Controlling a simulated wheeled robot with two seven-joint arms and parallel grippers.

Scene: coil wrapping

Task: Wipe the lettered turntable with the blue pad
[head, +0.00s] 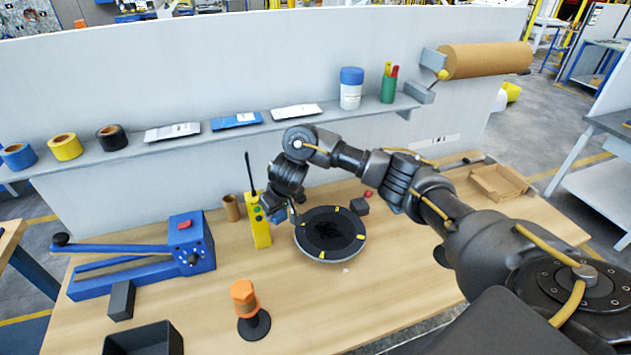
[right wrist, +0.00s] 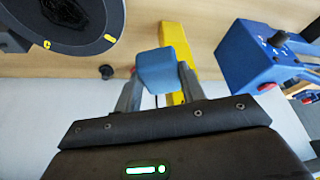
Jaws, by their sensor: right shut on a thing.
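The round black turntable (head: 348,249) lies on the wooden bench with a light rim and yellow marks. A dark, irregular patch covers its middle. It shows at the upper left of the right wrist view (right wrist: 95,32), where a yellow letter is visible. My right gripper (head: 280,214) is to the left of the turntable, next to a yellow device. In the right wrist view it is shut on the blue pad (right wrist: 155,70), held between both fingers and apart from the turntable. In the head view the pad (head: 279,216) is mostly hidden by the gripper. My left gripper is out of view.
The yellow device (head: 261,232) with an antenna stands close to my right gripper. A blue lever tool (head: 190,243) is at left, an orange-topped post (head: 245,297) in front. A dark block (head: 359,206) sits behind the turntable. Bench right of the orange-topped post is clear.

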